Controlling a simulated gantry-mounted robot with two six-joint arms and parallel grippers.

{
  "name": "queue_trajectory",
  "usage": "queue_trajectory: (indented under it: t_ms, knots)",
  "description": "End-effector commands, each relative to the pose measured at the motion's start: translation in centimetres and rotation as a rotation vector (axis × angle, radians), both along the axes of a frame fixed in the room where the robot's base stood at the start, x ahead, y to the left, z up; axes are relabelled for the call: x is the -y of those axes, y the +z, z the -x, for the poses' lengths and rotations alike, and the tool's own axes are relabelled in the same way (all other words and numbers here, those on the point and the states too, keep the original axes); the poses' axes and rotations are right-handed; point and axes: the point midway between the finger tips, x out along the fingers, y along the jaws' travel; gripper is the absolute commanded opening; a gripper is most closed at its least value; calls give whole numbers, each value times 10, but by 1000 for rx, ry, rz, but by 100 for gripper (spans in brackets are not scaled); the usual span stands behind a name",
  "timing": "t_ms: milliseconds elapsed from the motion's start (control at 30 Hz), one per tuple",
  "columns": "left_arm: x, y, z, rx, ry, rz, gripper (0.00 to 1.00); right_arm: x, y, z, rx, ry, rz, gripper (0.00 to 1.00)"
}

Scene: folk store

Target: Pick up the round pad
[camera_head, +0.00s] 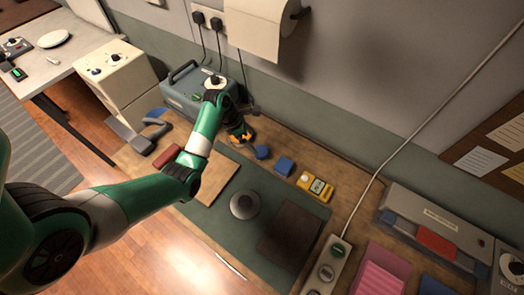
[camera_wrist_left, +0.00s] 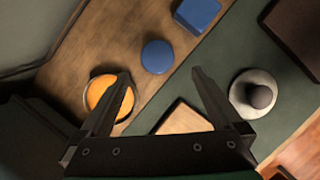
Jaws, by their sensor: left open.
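A blue round pad (camera_wrist_left: 156,56) lies on the brown wooden bench top in the left wrist view, ahead of and between my fingertips. In the head view the pad (camera_head: 261,152) sits just right of my left gripper (camera_head: 243,135). My left gripper is open, and its two fingers (camera_wrist_left: 161,73) show apart in the left wrist view with nothing between them. The pad appears apart from both fingers. My right gripper is not in view.
A blue square block (camera_wrist_left: 197,14) lies beyond the pad, and an orange-filled round dish (camera_wrist_left: 108,95) lies by the left finger. A green mat (camera_head: 215,222) holds a grey knobbed disc (camera_head: 244,204). A yellow device (camera_head: 315,187) stands farther right. The wall is close behind.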

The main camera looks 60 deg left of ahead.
Motion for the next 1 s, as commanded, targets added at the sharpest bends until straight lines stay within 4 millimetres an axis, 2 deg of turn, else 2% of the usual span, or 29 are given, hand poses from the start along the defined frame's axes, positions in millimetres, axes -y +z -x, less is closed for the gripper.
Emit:
queue_trajectory:
  t_ms: [33,200,433,700,1000]
  knots:
    - [2,-15,-4,-3,-2,2,100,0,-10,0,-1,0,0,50]
    - [4,-42,-15,0,-2,1,100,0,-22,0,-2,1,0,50]
    - [5,-48,-19,2,-2,0,100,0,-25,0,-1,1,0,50]
    - [5,-90,-34,0,-2,0,100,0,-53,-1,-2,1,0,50]
    - [6,-93,-37,1,-1,-1,100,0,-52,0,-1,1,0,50]
